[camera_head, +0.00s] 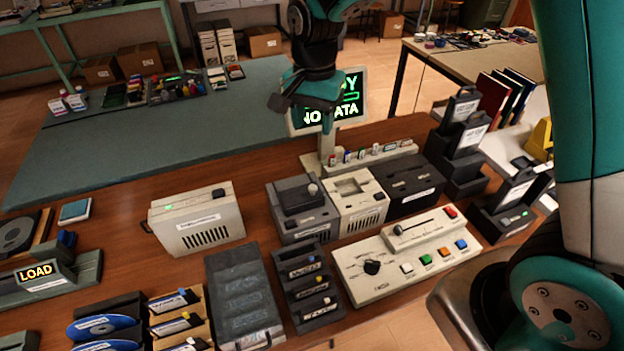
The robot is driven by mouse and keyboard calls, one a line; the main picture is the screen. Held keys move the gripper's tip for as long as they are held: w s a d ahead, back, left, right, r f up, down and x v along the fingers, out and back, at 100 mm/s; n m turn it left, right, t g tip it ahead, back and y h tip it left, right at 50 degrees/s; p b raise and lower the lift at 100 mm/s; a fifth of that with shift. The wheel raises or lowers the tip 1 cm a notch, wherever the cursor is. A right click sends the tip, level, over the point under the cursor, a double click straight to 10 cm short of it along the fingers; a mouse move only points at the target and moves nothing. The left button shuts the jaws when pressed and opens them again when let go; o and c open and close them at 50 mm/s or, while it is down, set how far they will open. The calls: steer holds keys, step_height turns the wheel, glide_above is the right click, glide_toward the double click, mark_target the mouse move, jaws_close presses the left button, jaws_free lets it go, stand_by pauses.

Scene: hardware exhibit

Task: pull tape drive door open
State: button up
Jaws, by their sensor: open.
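My gripper (305,110) is open and empty at the top middle. It hangs in front of the green-lettered screen (352,110) and covers part of its text. It is apart from the devices on the wooden bench. No readable label marks the tape drive. The grey device (290,232) with a dark raised block and a pale knob stands below my gripper. The beige vented box (205,228) stands to its left, with a small green display. I cannot tell which one has the door.
A beige control panel (385,270) with coloured buttons stands at the front right. A beige slotted device (357,207) and a black one (405,187) stand close beside the grey device. Black stands (462,150) rise at right. Bare bench (120,270) lies left of the vented box.

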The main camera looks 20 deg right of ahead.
mark_target(313, 186)
steer(key=shift+m, duration=0.3)
steer(key=f+p, duration=0.1)
steer(key=f, duration=0.5)
steer(key=f+p, duration=0.1)
steer(key=f, duration=0.5)
steer(key=f+p, duration=0.2)
steer(key=f, duration=0.4)
steer(key=shift+w+d, duration=0.1)
steer(key=shift+w, duration=0.25)
steer(key=shift+w, duration=0.1)
jaws_close()
